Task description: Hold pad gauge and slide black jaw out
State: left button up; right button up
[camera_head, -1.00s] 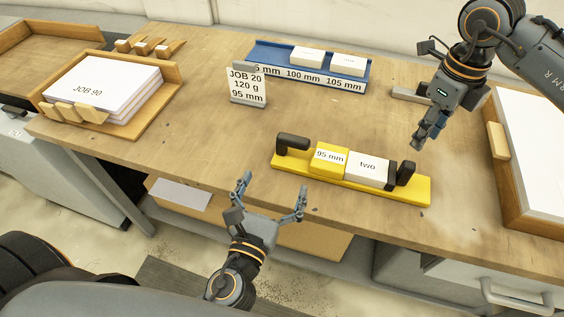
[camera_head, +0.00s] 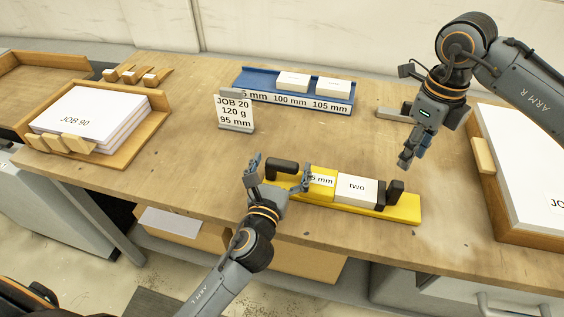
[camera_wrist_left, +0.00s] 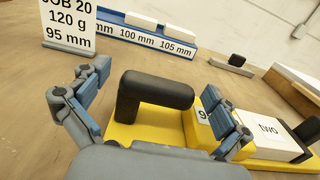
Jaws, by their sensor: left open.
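The yellow pad gauge (camera_head: 403,207) lies near the table's front edge. It carries a black handle (camera_head: 281,168) at its left end, a yellow block marked 95 mm (camera_head: 321,186), a white block marked "two" (camera_head: 357,189) and a black jaw (camera_head: 395,190) at the right. My left gripper (camera_head: 280,172) is open at the gauge's left end; in the left wrist view its fingers (camera_wrist_left: 150,125) stand either side of the black handle (camera_wrist_left: 150,88), apart from it. My right gripper (camera_head: 409,158) hangs above the table, behind the jaw; its fingers look close together.
A sign reading JOB 20, 120 g, 95 mm (camera_head: 236,113) stands behind the gauge. A blue rack (camera_head: 240,76) with white blocks is at the back. Wooden paper trays stand left (camera_head: 130,147) and right (camera_head: 500,222). The table's middle is clear.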

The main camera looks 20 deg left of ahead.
pick_arm(q)
jog(key=shift+c, duration=0.4)
jog(key=c, duration=1.5)
jog(key=shift+c, duration=0.9)
pick_arm(e)
jog(key=shift+c, duration=0.6)
grip_shut()
pick_arm(q)
jog(key=shift+a, duration=0.1)
pick_arm(e)
jog(key=a+n+h, duration=0.2)
jog(key=a+n, duration=0.5)
jog(key=a, duration=0.1)
jog(key=f, duration=0.3)
jog(key=d+f, duration=0.1)
jog(key=f, duration=0.2)
jog(key=d+f, duration=0.1)
jog(key=f, duration=0.2)
jog(key=shift+f, duration=0.15)
